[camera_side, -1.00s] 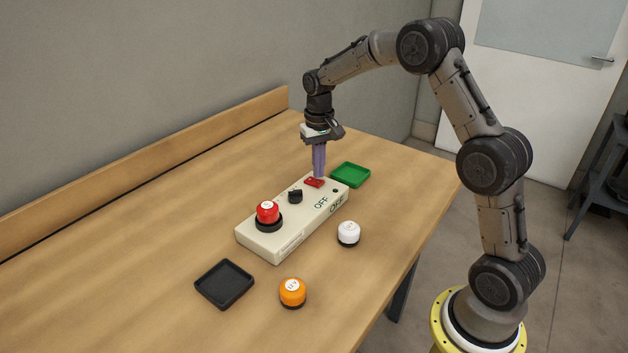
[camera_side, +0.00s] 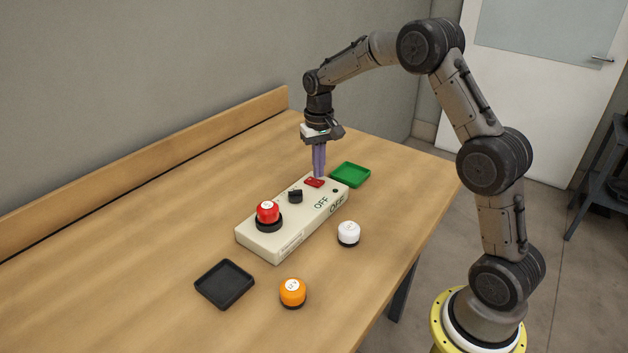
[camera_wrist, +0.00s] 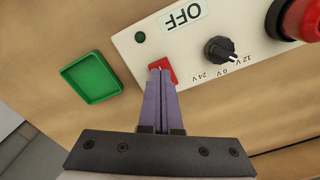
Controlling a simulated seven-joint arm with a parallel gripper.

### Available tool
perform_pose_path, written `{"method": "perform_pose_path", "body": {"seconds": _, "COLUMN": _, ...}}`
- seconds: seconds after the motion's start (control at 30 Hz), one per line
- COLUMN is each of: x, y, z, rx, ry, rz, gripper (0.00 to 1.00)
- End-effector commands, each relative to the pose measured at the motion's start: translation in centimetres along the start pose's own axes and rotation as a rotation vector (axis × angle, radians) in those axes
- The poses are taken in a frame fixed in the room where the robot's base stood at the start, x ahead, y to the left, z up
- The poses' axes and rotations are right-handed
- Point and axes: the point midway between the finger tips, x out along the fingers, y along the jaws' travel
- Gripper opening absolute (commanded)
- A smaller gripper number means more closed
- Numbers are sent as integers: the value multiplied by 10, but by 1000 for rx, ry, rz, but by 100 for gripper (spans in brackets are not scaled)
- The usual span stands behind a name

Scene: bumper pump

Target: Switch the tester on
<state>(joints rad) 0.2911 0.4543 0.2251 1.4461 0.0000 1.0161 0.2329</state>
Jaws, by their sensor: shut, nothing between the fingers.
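The tester is a cream box (camera_side: 290,237) on the table, marked OFF on its top and side. A red switch (camera_side: 314,183) sits toward its far end, and it also shows in the wrist view (camera_wrist: 171,74). My gripper (camera_side: 319,177) is shut and empty, pointing down with its purple fingertips at the red switch. In the wrist view the fingertips (camera_wrist: 160,72) cover part of the switch; I cannot tell whether they touch it. The small lamp (camera_wrist: 140,37) near the switch is dark green and looks unlit. A black knob (camera_side: 295,196) stands mid-box, with 24V, 0V and 12V marks around it.
A red button (camera_side: 268,211) in a black base stands at the box's near end. A green tray (camera_side: 350,174) lies beyond the box and a black tray (camera_side: 225,284) in front.

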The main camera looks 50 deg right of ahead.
Motion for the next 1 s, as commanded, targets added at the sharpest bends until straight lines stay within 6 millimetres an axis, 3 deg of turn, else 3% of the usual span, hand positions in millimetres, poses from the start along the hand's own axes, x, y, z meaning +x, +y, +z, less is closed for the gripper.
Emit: {"method": "perform_pose_path", "body": {"seconds": 1.0, "x": 8, "y": 0, "z": 0, "rx": 0, "ry": -1, "rz": 0, "gripper": 0}}
